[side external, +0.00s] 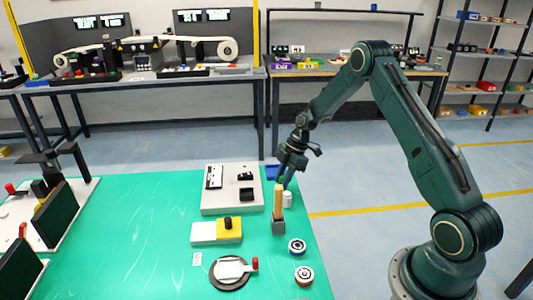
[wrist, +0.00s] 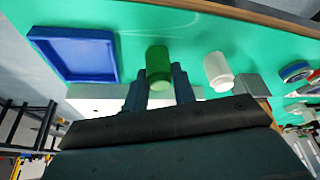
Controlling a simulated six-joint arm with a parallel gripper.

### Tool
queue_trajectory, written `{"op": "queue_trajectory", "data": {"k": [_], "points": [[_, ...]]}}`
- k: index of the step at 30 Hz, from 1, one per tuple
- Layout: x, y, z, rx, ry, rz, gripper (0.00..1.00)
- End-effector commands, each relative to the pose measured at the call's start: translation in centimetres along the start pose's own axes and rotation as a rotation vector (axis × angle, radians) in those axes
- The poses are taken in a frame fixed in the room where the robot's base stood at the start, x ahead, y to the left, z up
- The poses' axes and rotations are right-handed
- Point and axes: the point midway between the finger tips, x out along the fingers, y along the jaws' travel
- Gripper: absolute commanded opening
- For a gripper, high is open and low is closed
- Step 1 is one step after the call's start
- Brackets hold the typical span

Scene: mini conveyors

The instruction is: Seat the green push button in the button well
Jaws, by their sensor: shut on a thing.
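The green push button (wrist: 158,65) is a green cylinder between my gripper's fingertips (wrist: 160,85) in the wrist view. My gripper is shut on it. In the side view the gripper (side external: 283,180) is at the table's far right, and the button (side external: 282,179) is a small green spot close to the top of a wooden post. A pale panel (side external: 211,211) with several black fittings lies left of the gripper. I cannot tell which fitting, if any, is the button well.
A wooden post (side external: 278,201) in a grey block and a white cylinder (wrist: 218,72) stand close by the gripper. A blue tray (wrist: 112,62) lies near it. A white-and-yellow box (side external: 204,233) with a black knob and a round dark plate (side external: 217,281) are nearer the front. The table's left middle is clear.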

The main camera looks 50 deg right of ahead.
Motion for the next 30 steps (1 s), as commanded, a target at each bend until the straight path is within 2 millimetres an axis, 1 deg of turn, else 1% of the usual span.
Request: {"op": "queue_trajectory", "data": {"k": [10, 16, 20, 23, 30], "points": [[-0.3, 0.1, -0.1, -0.001, 0.0, 0.002, 0.02], [-1.6, 0.1, -0.7, -0.001, 0.0, 0.002, 0.02], [-3.3, 0.1, -1.3, -0.002, 0.0, 0.003, 0.02], [-4.9, 0.1, -2.0, -0.001, 0.0, 0.004, 0.02], [-9.7, 0.1, -4.0, -0.002, 0.0, 0.005, 0.02]]}}
